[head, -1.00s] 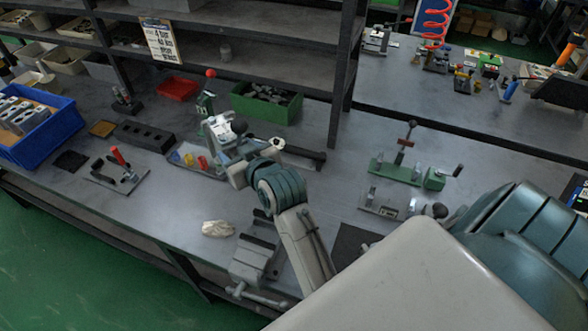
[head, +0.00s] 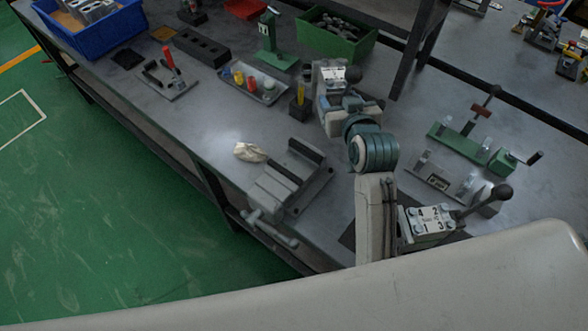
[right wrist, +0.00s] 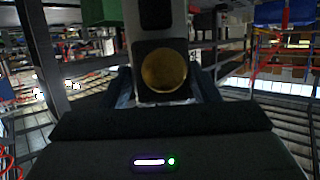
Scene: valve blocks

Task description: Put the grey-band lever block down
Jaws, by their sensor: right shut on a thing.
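My right gripper (head: 328,98) is shut on a pale grey lever block (head: 330,74), held over the back part of the bench. A dark ball knob (head: 353,74) shows at its side. In the right wrist view the block's end (right wrist: 163,40) with a round brass port (right wrist: 163,71) sits between the fingers. I take it for the grey-band lever block, but cannot make out the band. Whether it touches anything beneath is hidden. Another lever block (head: 428,222), marked with numbers, stands beside my forearm. My left gripper is not in view.
A grey vise (head: 275,185) and crumpled cloth (head: 250,152) lie left of my arm. A tray of coloured pieces (head: 252,87), a yellow-and-black piece (head: 299,100), a green press (head: 270,45) and a green bin (head: 338,36) are near the gripper. A green fixture (head: 455,145) stands right.

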